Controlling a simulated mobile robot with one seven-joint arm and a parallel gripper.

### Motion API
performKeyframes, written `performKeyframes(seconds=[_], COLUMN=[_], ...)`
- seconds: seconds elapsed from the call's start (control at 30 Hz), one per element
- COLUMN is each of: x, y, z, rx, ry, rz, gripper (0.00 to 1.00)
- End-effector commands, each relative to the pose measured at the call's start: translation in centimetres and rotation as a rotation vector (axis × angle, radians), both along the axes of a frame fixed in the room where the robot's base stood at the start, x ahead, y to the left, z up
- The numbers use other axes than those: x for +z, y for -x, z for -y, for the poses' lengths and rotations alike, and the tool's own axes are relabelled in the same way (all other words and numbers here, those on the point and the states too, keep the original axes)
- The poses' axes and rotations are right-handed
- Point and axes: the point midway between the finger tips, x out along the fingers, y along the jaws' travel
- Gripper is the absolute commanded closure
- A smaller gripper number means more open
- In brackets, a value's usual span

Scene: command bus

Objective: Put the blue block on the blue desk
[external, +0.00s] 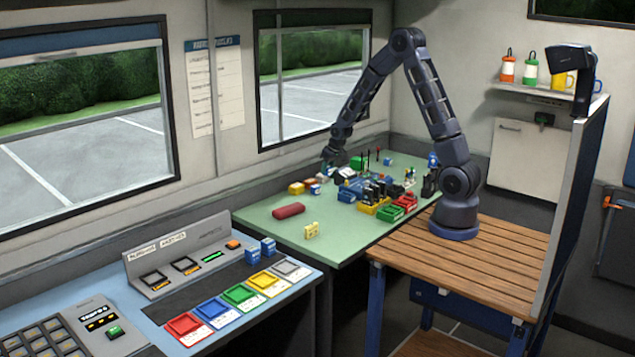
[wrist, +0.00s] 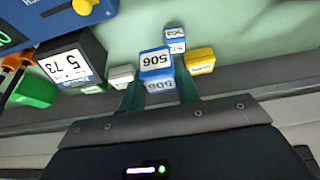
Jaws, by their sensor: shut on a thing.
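In the wrist view, a blue block (wrist: 156,62) marked 506 sits between the two fingers of my gripper (wrist: 160,92), which is shut on it. In the external view my gripper (external: 334,155) is low over the far part of the green table (external: 255,230); the held block cannot be made out clearly there. The blue desk (external: 75,285) is at the lower left, apart from my gripper. Two blue blocks (external: 260,249) stand on it near the console.
Another blue-and-white block (wrist: 175,40) and a yellow block (wrist: 200,61) are close to the held one. A red object (external: 288,211) and a yellow piece (external: 311,230) lie on the green table. Coloured pads (external: 240,296) line the desk's front; a console (external: 185,255) stands behind.

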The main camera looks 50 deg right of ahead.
Motion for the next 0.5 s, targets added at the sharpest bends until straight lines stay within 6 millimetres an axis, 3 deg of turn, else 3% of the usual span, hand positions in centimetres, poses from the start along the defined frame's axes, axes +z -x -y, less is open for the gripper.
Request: performKeyframes(seconds=[0.1, 0.27, 0.5], x=[-1.4, -2.0, -0.5], y=[-0.5, -0.8, -0.3], z=[0.1, 0.2, 0.0], rx=[0.0, -0.001, 0.001], ry=[-0.001, -0.001, 0.0], rz=[-0.001, 0.001, 0.003], gripper=[0.94, 0.94, 0.94])
